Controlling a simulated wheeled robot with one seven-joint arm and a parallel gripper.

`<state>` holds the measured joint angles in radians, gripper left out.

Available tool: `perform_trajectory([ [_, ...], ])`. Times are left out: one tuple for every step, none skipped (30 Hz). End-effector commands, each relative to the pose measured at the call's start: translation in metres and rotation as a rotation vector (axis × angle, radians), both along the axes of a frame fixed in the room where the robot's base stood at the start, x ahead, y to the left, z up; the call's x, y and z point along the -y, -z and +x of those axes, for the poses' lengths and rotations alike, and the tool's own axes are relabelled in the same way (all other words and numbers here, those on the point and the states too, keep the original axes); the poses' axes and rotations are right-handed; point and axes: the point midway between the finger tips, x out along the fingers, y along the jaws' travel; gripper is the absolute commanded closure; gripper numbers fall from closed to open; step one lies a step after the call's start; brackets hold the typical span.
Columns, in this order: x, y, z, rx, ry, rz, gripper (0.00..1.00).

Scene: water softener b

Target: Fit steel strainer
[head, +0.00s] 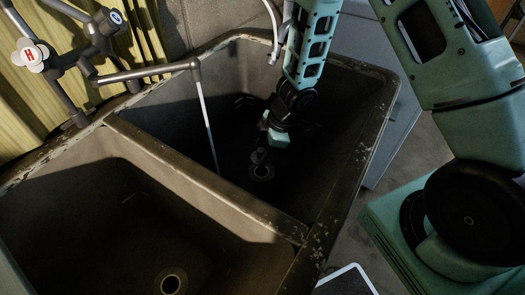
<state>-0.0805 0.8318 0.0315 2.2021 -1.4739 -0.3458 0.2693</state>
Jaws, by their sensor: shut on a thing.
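My gripper (263,149) reaches down into the right basin of the double sink (205,183). It is shut on a small dark piece, which looks like the steel strainer (259,157). The piece is close above the right basin's drain (262,172). The dim light and the small size hide the strainer's exact tilt. I cannot tell whether it touches the drain rim.
A tap with a long spout (150,73) reaches over the right basin, and a thin pale stream (207,120) falls from it, left of my gripper. A divider separates the left basin, which has its own open drain (171,284). The basin walls enclose my gripper.

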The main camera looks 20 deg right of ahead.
Motion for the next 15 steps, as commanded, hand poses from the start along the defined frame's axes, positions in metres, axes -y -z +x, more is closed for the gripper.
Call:
perform_trajectory([
  [0.0,-0.001,0.0,-0.001,0.004,0.0,0.73],
  [0.001,-0.001,0.0,-0.001,0.007,0.0,0.73],
  [0.001,-0.001,-0.001,-0.001,0.013,0.0,0.73],
  [0.001,0.002,-0.001,0.0,0.014,0.0,0.73],
  [0.001,0.006,-0.001,0.0,0.014,0.0,0.73],
  [0.001,0.01,-0.001,0.0,0.014,0.0,0.73],
  [0.001,0.013,-0.001,0.0,0.014,0.0,0.73],
  [0.001,0.017,-0.001,-0.001,0.014,0.0,0.73],
  [0.001,0.021,-0.001,-0.001,0.013,0.0,0.73],
  [0.001,0.024,-0.001,0.0,0.013,0.0,0.73],
  [0.001,0.027,-0.001,0.0,0.013,0.0,0.73],
  [0.001,0.03,-0.001,0.0,0.014,0.0,0.73],
  [0.001,0.033,-0.001,0.0,0.014,0.0,0.73],
  [0.001,0.035,-0.001,0.0,0.014,0.0,0.73],
  [0.001,0.038,-0.001,0.0,0.013,0.0,0.73],
])
